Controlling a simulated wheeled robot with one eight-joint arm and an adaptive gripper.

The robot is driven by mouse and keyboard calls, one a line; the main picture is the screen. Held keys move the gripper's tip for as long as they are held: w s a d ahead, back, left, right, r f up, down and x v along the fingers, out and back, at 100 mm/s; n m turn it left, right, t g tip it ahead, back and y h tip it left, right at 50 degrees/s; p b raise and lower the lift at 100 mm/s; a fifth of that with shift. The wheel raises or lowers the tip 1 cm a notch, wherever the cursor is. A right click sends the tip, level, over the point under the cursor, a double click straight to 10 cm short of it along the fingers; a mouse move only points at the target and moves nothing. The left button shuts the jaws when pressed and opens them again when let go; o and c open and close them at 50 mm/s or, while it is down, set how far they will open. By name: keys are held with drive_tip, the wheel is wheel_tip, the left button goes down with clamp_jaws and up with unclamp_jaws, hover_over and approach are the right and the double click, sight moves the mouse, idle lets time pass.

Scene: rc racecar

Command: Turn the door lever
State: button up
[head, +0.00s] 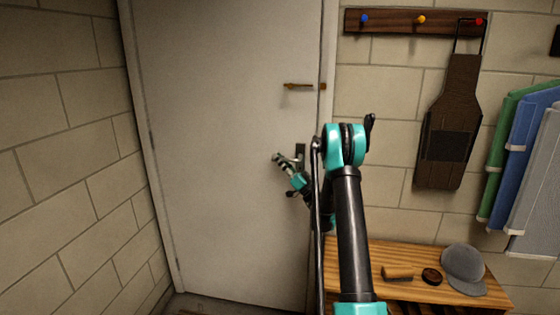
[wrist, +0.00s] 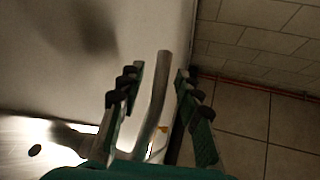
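The pale door (head: 225,110) is in the head view, and it looks shut. Its dark lock plate (head: 300,149) shows near the right edge, just behind my gripper (head: 280,160); the lever itself is hard to make out there. In the wrist view the curved metal lever (wrist: 155,100) runs lengthwise between the two fingers of my gripper (wrist: 161,72). The fingers are open, with a gap visible on each side of the lever near the tips. The metal plate (wrist: 58,138) with a dark keyhole lies at the lower left.
A brass latch (head: 298,86) sits higher on the door. A block wall (head: 60,140) stands left.

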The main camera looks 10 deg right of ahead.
drive_tip(key=v, duration=1.2)
drive_tip(key=s+a+f+m+g+h, duration=0.1)
drive_tip(key=s+a+g+h, duration=0.75)
drive_tip(key=s+a, duration=0.6)
drive_tip(key=s+d+f+m+g+h, duration=0.1)
drive_tip(key=s+d+f+h, duration=0.2)
drive_tip(key=s, duration=0.5)
drive_tip(key=s+d+f+m+g+h, duration=0.1)
drive_tip(key=s+d+f+h, duration=0.3)
drive_tip(key=s, duration=0.5)
drive_tip(key=s+d+f+m+g+h, duration=0.2)
drive_tip(key=s+d+f+h, duration=0.1)
drive_tip(key=s, duration=0.6)
drive_tip(key=d+h, duration=0.1)
drive_tip(key=d, duration=0.1)
drive_tip(key=shift+s+d+f, duration=0.2)
drive_tip(key=shift+d+f, duration=0.2)
